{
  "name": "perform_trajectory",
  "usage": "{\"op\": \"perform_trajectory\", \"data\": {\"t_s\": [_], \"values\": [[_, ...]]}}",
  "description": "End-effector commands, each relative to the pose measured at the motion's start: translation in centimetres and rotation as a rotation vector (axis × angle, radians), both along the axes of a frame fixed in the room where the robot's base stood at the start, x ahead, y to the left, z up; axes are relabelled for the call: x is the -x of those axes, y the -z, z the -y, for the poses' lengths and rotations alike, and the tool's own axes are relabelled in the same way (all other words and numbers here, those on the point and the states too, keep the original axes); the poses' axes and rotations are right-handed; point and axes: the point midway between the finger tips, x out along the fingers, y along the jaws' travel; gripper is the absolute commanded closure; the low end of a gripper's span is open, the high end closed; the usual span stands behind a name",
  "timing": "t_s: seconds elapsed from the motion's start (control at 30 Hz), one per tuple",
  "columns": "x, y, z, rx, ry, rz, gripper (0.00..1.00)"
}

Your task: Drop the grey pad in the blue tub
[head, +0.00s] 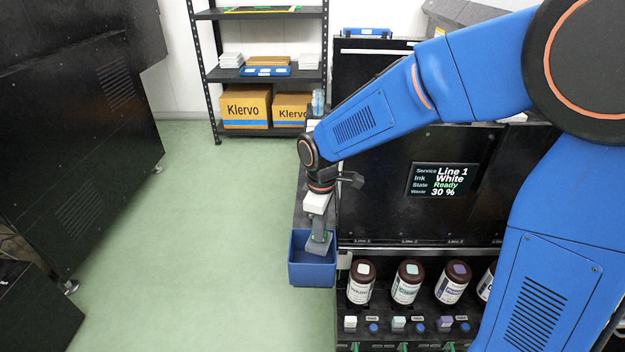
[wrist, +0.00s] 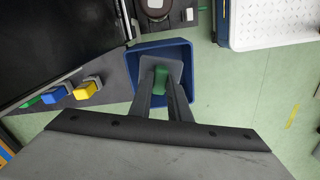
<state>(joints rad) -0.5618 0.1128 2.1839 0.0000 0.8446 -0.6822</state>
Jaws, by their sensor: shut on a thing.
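The grey pad (head: 319,244) is held between the fingers of my gripper (head: 320,230), over the blue tub (head: 312,277). In the wrist view the pad (wrist: 172,64) shows beyond my gripper (wrist: 162,88), with a green part (wrist: 161,80) between the two fingers. The blue tub (wrist: 190,88) surrounds the pad in that view, its rim showing on several sides. The pad lies within the tub's outline. How high it is above the tub floor is hard to tell. The fingers and pad hide much of the tub's inside.
Brown ink bottles (head: 361,284) stand in a row right of the tub, under a black machine with a screen (head: 444,180). A shelf with Klervo boxes (head: 246,110) stands behind. Blue and yellow blocks (wrist: 86,90) sit left of the tub in the wrist view. Green floor (head: 200,230) is open at left.

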Motion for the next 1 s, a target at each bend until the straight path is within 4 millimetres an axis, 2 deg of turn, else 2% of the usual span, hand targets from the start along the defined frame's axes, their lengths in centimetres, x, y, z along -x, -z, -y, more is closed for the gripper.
{"op": "perform_trajectory", "data": {"t_s": [0.2, 0.5, 0.53, 0.6, 1.0], "values": [[0.03, 1.04, 0.01, 0.001, 0.000, -0.001, 1.00], [0.00, 1.12, 0.01, 0.000, 0.000, 0.000, 1.00], [0.00, 1.12, 0.01, 0.000, 0.000, 0.000, 0.76], [0.00, 1.12, 0.01, 0.000, 0.000, 0.000, 0.62], [-0.01, 0.51, 0.00, -0.001, 0.000, 0.000, 0.62]]}}
